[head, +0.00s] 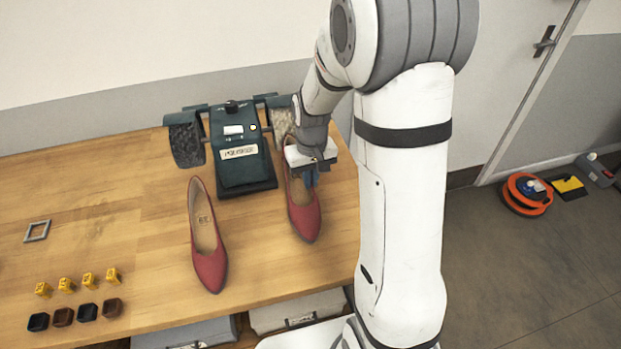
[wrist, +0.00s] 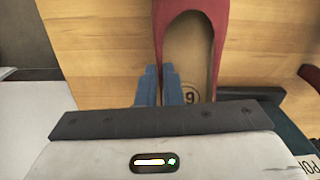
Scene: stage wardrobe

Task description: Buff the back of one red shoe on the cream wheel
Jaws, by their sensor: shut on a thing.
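My gripper (head: 311,178) is shut on the side wall of the right red shoe (head: 305,219), its blue fingers pinching the rim. In the wrist view the fingers (wrist: 160,86) straddle the left wall of this shoe (wrist: 214,14), and its toe points away. Whether the shoe rests on the table or hangs just above it, I cannot tell. The cream wheel (head: 282,121) is on the right end of the green polisher (head: 243,169), partly behind my arm. The shoe's back end is near that wheel, mostly hidden by my gripper. A second red shoe (head: 210,267) stands on the table to the left.
A dark wheel (head: 186,145) is on the polisher's left end. Yellow blocks (head: 65,284), dark small pots (head: 63,317) and a grey square frame (head: 37,231) lie at the table's left. The wooden table (head: 120,210) is clear in the middle.

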